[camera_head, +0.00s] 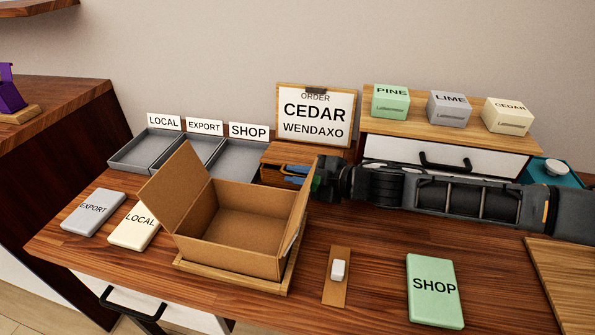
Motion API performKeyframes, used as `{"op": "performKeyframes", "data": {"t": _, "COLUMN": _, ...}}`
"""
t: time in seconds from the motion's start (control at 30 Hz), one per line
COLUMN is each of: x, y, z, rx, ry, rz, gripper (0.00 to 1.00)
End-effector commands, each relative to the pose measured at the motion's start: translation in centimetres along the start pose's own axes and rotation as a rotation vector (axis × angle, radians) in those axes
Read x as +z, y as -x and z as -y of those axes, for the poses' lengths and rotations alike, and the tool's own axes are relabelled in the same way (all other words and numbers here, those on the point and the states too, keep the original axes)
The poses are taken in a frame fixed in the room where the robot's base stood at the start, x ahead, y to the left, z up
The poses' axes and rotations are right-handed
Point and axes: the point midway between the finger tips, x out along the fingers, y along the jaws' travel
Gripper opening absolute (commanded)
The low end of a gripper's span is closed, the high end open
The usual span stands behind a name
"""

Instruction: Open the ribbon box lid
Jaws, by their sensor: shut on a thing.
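The ribbon box appears to be the small orange-brown wooden box (275,155) at the back of the desk, in front of the order board. A dark handle shows on its front. My gripper (292,175) reaches in from the right with its blue fingers at that front. The fingers are shut on what looks like the lid handle. The cardboard box partly hides the ribbon box's lower part, and my gripper covers its right side. I cannot tell whether the lid is raised.
An open cardboard box (240,245) with raised flaps stands close in front of my gripper. Grey trays (150,150) lie to the left. A shelf unit (440,150) with labelled boxes stands behind my arm. A green SHOP card (434,305) lies at the front.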

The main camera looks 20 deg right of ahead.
Motion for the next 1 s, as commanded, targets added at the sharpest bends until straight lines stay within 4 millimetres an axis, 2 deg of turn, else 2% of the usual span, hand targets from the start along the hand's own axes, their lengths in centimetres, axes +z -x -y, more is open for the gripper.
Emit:
{"op": "performKeyframes", "data": {"t": 0.03, "x": -0.7, "y": 0.3, "z": -1.0, "rx": -0.012, "ry": -0.021, "rz": 0.001, "gripper": 0.0}}
{"op": "performKeyframes", "data": {"t": 0.1, "x": -1.0, "y": 0.4, "z": -1.6, "rx": -0.031, "ry": -0.062, "rz": 0.002, "gripper": 0.0}}
{"op": "performKeyframes", "data": {"t": 0.43, "x": -1.6, "y": 0.7, "z": -3.3, "rx": -0.138, "ry": -0.309, "rz": 0.004, "gripper": 0.0}}
{"op": "performKeyframes", "data": {"t": 0.87, "x": -1.5, "y": 0.7, "z": -3.4, "rx": -0.152, "ry": -0.355, "rz": 0.006, "gripper": 0.0}}
{"op": "performKeyframes", "data": {"t": 0.9, "x": -1.5, "y": 0.7, "z": -3.4, "rx": -0.152, "ry": -0.355, "rz": 0.006, "gripper": 0.18}}
{"op": "performKeyframes", "data": {"t": 1.0, "x": -1.5, "y": 0.7, "z": -3.4, "rx": -0.152, "ry": -0.354, "rz": 0.006, "gripper": 0.28}}
